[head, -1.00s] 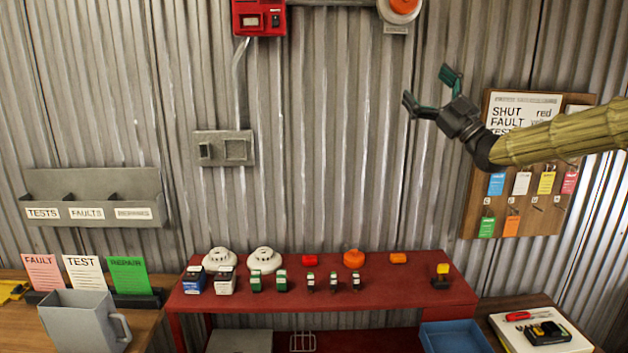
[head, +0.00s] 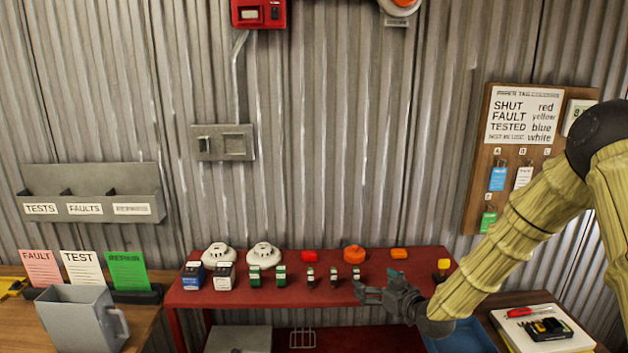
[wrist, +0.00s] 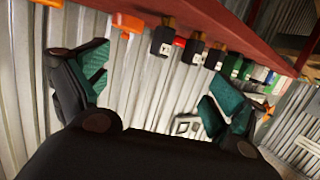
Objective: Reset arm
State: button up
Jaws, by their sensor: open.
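My gripper (head: 378,289) is open and empty in the head view, in front of the right half of the red bench (head: 300,294). My arm reaches down to it from the right edge. In the wrist view my gripper (wrist: 150,92) shows two dark fingers with green pads spread wide, with nothing between them. Beyond them lie the corrugated wall and the red bench (wrist: 225,28), seen tilted, with small black and green items along it.
White detectors (head: 217,256), small boxes (head: 225,276) and an orange dome (head: 354,254) stand on the bench. A tag board (head: 478,170) hangs at right, partly behind my arm. A blue tray (head: 470,338) sits below my arm. A grey jug (head: 82,320) stands at left.

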jog(key=s+f+m+g+h, duration=0.3)
jog(key=s+f+g, duration=0.3)
jog(key=s+f, duration=1.8)
jog(key=s+d+f+m+g+h, duration=0.1)
jog(key=s+d+f+g, duration=0.1)
jog(key=s, duration=0.7)
jog(key=s+d+f+m+g+h+b, duration=0.1)
jog(key=s+f+g, duration=0.2)
jog(key=s, duration=0.7)
jog(key=s+d+f+g+h, duration=0.2)
jog(key=s+f, duration=0.3)
jog(key=s, duration=0.5)
jog(key=shift+s+d+m+g+b, duration=0.25)
jog(key=shift+d+m+g+b, duration=0.05)
jog(key=shift+m, duration=0.1)
